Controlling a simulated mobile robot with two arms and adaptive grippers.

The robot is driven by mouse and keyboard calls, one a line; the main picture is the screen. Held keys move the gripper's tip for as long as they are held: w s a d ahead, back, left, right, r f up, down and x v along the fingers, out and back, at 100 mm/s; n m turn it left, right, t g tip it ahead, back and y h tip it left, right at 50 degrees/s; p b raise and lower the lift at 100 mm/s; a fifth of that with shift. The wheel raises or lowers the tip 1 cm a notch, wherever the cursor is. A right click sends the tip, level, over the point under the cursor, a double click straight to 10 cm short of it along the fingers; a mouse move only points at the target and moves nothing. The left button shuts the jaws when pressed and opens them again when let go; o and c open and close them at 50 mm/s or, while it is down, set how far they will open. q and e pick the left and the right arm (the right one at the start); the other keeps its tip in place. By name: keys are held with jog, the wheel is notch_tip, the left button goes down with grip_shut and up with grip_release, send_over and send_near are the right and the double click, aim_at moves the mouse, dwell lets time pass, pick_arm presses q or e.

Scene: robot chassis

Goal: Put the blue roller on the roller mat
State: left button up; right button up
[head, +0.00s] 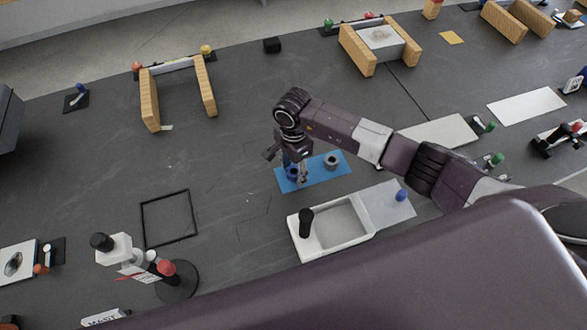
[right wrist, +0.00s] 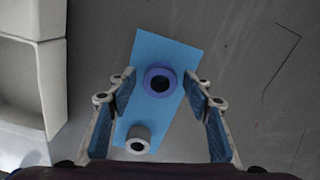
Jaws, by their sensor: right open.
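The blue roller (head: 292,174) stands upright near the left end of the light-blue roller mat (head: 313,177). In the right wrist view the blue roller (right wrist: 160,68) shows its dark hole, and the mat (right wrist: 178,48) extends around it. My right gripper (head: 301,174) points down over the mat beside the blue roller. In the wrist view its open fingers (right wrist: 160,86) lie on either side of the roller, with clear gaps. A grey roller (head: 332,160) stands near the mat's other end; it also shows in the wrist view (right wrist: 140,130). My left gripper is out of view.
A white tray (head: 337,245) with a black knob stands in front of the mat. A thin black square frame (head: 169,217) lies to the left. A wooden-sided holder (head: 149,100) stands behind left. The table between them is mostly clear.

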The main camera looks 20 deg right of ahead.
aim_at(294, 171)
notch_tip(294, 171, up, 12)
jog(key=b, duration=0.3)
dwell(0.4)
